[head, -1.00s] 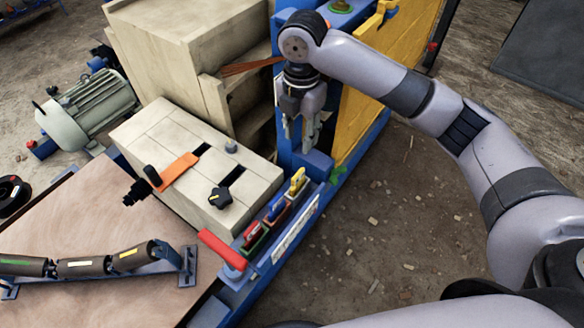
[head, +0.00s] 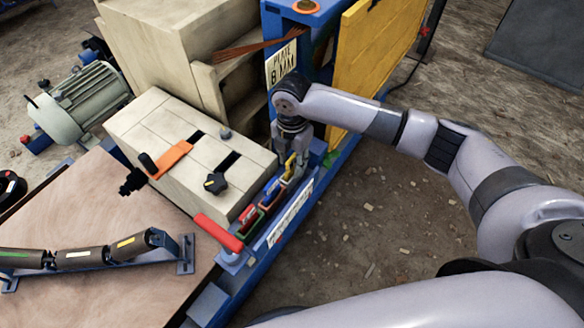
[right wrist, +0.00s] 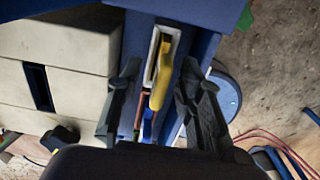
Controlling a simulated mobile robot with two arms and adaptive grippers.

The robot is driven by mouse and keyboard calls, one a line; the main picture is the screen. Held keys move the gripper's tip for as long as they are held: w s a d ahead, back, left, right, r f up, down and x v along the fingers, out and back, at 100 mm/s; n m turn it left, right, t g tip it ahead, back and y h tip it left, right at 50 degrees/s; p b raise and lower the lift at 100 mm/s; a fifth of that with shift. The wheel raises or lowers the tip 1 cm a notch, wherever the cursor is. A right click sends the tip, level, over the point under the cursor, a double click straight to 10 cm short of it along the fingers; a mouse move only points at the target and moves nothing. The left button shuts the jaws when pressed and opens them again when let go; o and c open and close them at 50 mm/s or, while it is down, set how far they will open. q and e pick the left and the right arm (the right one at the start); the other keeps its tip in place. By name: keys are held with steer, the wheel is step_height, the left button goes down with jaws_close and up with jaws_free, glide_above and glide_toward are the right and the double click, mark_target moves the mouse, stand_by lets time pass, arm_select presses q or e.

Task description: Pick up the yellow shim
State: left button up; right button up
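The yellow shim (head: 290,167) stands in the end slot of a small rack on the blue frame, beside the pale block. In the right wrist view the yellow shim (right wrist: 160,82) rises between my two dark fingers, with a gap on each side. My right gripper (head: 294,160) is open and points down over the rack; it also shows in the right wrist view (right wrist: 162,105). Its fingers partly hide the shim in the head view. My left gripper is not in view.
A blue shim (head: 271,189) and a red shim (head: 249,214) stand in the same rack. A red handle (head: 218,232) lies at its near end. The pale block (head: 190,160) with an orange clamp is close on the left. Open ground lies to the right.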

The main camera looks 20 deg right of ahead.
steer(key=shift+f, duration=0.8)
steer(key=shift+c, duration=0.3)
jaws_close()
